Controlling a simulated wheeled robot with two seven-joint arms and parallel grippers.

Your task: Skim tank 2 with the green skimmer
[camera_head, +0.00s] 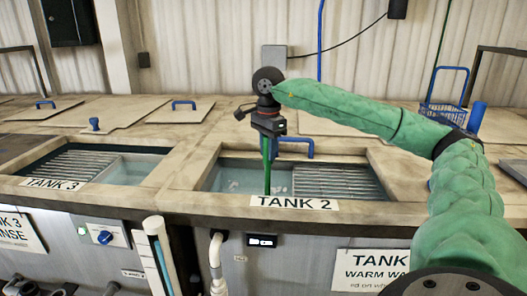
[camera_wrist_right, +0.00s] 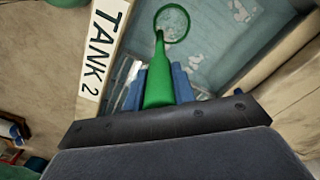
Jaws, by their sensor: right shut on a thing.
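My right gripper (camera_head: 268,135) is above tank 2 (camera_head: 225,178) and is shut on the green skimmer (camera_head: 267,168), which hangs down toward the water. In the right wrist view the skimmer's handle (camera_wrist_right: 160,82) sits between the blue fingers, and its round hoop (camera_wrist_right: 172,24) is over or in the water; I cannot tell which. Pale flecks of scum (camera_wrist_right: 238,12) float on the water near the hoop. The TANK 2 label (camera_head: 294,203) is on the front rim. My left gripper is not in view.
Slatted grating (camera_head: 340,180) covers the right part of tank 2. Tank 3 (camera_head: 100,163) lies open to the left. A blue wire basket (camera_head: 445,108) stands at the right behind my right arm. Lids with blue handles (camera_head: 185,104) lie behind the tanks.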

